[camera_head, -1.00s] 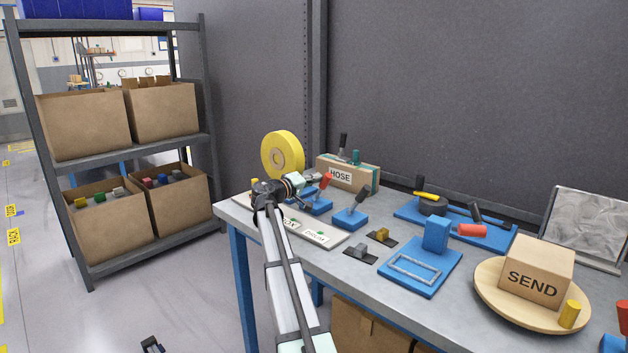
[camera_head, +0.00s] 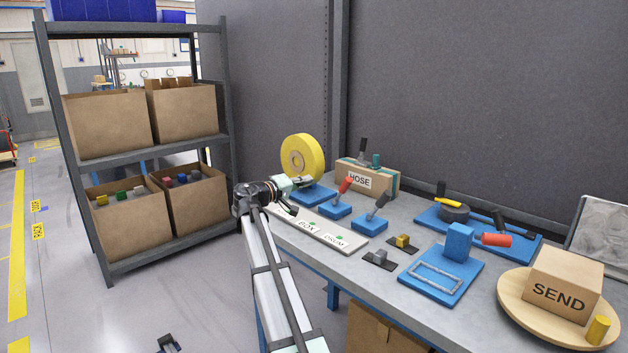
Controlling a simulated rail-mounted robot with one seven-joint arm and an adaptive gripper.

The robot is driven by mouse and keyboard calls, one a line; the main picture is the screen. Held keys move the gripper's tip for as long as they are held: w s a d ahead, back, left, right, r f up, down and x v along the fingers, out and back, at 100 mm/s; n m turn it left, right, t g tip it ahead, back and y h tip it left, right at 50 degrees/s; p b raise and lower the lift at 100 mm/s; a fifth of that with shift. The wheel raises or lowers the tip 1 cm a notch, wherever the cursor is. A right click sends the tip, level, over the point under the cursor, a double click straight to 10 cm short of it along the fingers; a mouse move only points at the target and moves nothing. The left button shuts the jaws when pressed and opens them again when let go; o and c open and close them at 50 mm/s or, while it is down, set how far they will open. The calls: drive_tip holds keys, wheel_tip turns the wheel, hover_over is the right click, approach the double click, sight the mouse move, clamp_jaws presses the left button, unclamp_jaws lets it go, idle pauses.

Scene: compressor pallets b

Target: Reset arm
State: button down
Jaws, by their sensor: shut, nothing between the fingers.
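My gripper (camera_head: 288,209) is at the far end of my raised arm, over the left end of the grey workbench (camera_head: 407,210). It is small and dark in the camera_head view, and its fingers are shut with nothing between them. It appears close to the white plate (camera_head: 318,235) labelled BOX and DRUM, near its left end. I cannot tell how high above the plate it is. My arm hides part of the bench's left edge.
A yellow reel (camera_head: 303,158), a HOSE box (camera_head: 366,179), blue lever bases (camera_head: 370,225) and a blue fixture (camera_head: 441,276) stand on the bench. A SEND box (camera_head: 562,282) sits on a round wooden board (camera_head: 510,296). A shelf (camera_head: 157,152) holds cartons at left.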

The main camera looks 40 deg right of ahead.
drive_tip(key=shift+a, duration=0.3)
drive_tip(key=shift+r, duration=0.15)
